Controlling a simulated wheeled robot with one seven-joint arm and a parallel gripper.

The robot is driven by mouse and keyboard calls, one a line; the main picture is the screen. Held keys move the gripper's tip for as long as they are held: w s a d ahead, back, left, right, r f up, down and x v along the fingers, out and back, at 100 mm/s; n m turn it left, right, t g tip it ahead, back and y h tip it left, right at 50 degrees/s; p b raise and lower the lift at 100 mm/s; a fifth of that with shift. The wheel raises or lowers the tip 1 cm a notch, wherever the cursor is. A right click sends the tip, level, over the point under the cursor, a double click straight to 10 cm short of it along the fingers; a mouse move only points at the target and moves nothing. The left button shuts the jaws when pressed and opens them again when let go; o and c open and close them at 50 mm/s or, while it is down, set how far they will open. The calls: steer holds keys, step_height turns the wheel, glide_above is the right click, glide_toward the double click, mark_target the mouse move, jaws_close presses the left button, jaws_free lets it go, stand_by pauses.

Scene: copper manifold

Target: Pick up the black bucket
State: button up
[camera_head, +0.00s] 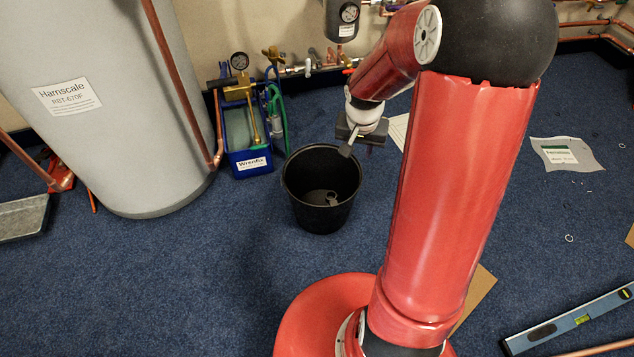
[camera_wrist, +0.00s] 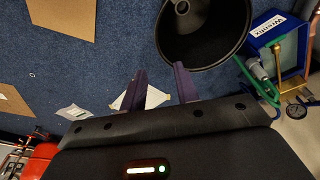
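The black bucket (camera_head: 322,188) stands upright on the blue carpet, with a few small metal pieces lying inside it. My gripper (camera_head: 358,146) is above the floor at the bucket's far right rim in the head view. In the wrist view the bucket (camera_wrist: 205,52) is at the upper middle. The two fingers of my gripper (camera_wrist: 158,84) are spread apart with nothing held between them. One fingertip shows close to the bucket's rim in the picture; I cannot tell whether it touches.
A blue Wrenfix box (camera_head: 247,150) with a brass-fitted hose stands behind the bucket to the left. A large grey Harnscale tank (camera_head: 120,120) is at left. A spirit level (camera_head: 570,320) and papers (camera_head: 566,154) lie at right. Carpet left of the bucket is clear.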

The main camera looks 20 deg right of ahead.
mark_target(353, 195)
steer(key=w+f, duration=0.1)
steer(key=f, duration=0.4)
steer(key=d+f+m+y+b, duration=0.1)
steer(key=f, duration=0.3)
steer(key=w+d+f+m, duration=0.1)
steer(key=f, duration=0.4)
steer(key=shift+w+d+f+g+b, duration=0.2)
steer(key=shift+w+f+g+b, duration=0.1)
steer(key=shift+g+b, duration=0.1)
steer(key=shift+m+y, duration=0.5)
steer(key=shift+m, duration=0.1)
steer(key=f, duration=0.4)
steer(key=f+b, duration=0.1)
steer(key=f, duration=0.3)
steer(key=w+f+b, duration=0.1)
steer(key=f, duration=0.3)
steer(key=shift+f, duration=0.15)
steer(key=shift+c, duration=0.4)
steer(key=shift+w, duration=0.1)
jaws_close()
